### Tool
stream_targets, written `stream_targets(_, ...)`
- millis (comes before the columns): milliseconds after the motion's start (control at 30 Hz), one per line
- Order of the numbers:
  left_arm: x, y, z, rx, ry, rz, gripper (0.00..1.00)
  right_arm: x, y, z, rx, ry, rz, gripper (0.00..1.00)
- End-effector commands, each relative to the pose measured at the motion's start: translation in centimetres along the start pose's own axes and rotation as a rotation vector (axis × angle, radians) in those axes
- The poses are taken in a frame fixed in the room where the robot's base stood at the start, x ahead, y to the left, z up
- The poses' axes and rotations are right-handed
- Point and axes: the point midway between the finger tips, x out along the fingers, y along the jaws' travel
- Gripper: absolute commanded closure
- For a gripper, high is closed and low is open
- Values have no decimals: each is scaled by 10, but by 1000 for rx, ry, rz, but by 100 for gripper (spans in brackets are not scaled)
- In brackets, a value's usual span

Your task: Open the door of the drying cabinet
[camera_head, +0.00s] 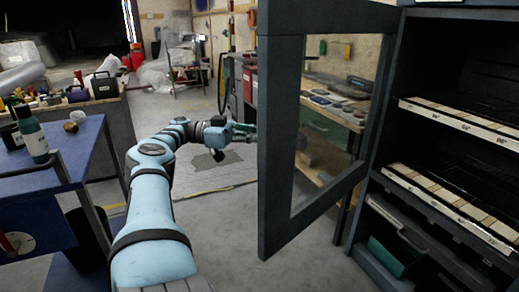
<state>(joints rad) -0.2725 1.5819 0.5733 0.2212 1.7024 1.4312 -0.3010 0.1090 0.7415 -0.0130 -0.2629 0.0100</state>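The drying cabinet (363,222) stands at the right, dark blue-grey with lit shelves inside. Its door (281,128), a dark frame around a large window, stands wide open, swung out from the cabinet front toward the middle of the view. My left arm, light blue, reaches forward from the bottom. My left gripper (244,131) is at the door's free edge, on the door's left side. Its fingertips are small and partly hidden by the door edge, so I cannot tell whether they touch it or are closed. No door handle is clearly visible. My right gripper is not in view.
Shelves with pale labelled edges (459,113) fill the cabinet. A blue table (82,140) with a green bottle (30,134) stands at the left. A workbench (328,112) shows through the door window. Grey floor (232,225) between my arm and the door is clear.

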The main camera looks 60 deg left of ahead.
Motion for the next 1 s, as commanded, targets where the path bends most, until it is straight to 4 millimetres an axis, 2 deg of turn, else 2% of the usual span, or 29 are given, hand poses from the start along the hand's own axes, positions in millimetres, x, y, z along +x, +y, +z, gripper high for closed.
stream_targets(400,-2,0,0,-2,-4,1,100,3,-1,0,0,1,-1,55)
stream_targets(433,-2,1,0,-2,-4,1,88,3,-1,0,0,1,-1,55)
stream_targets(567,-2,1,0,-2,-4,2,69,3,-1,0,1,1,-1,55)
stream_targets(867,0,1,0,-1,-4,5,69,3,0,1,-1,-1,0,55)
stream_targets(1000,0,1,-8,2,1,7,69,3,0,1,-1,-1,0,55)
